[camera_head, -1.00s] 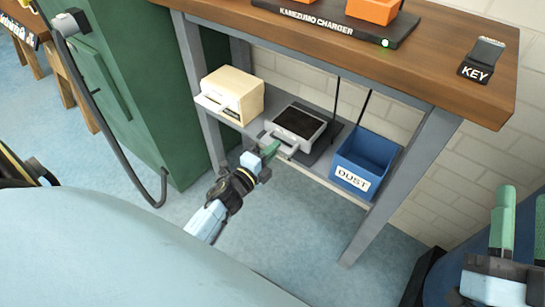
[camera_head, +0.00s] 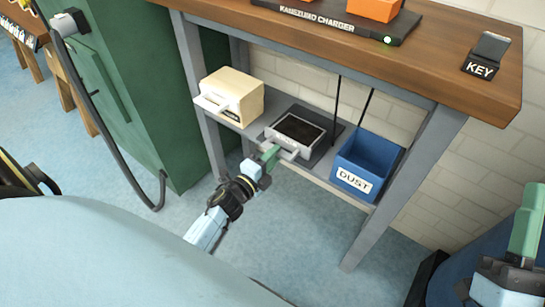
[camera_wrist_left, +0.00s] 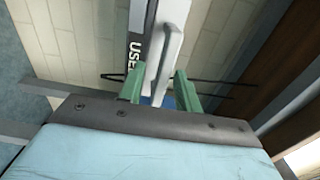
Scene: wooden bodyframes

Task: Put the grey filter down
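The grey filter (camera_head: 299,134), a shallow tray with a dark mesh top, is at the shelf beside a dark mat. Its front handle (camera_head: 289,153) points toward me. My left gripper (camera_head: 270,155) is at this handle. In the left wrist view the green fingertips (camera_wrist_left: 160,87) stand on either side of the pale grey handle (camera_wrist_left: 171,50), seemingly shut on it. Whether the filter's underside touches the shelf is hidden. My right gripper (camera_head: 527,222) is at the right edge, partly cut off, away from the filter; its fingers were apart a second ago.
On the shelf (camera_head: 338,184), a beige box (camera_head: 235,92) with a tray stands left and a blue DUST bin (camera_head: 370,160) stands right. The wooden worktop (camera_head: 440,80) overhangs above with a charger (camera_head: 330,18) and a KEY holder (camera_head: 488,55). A green cabinet (camera_head: 120,95) stands left.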

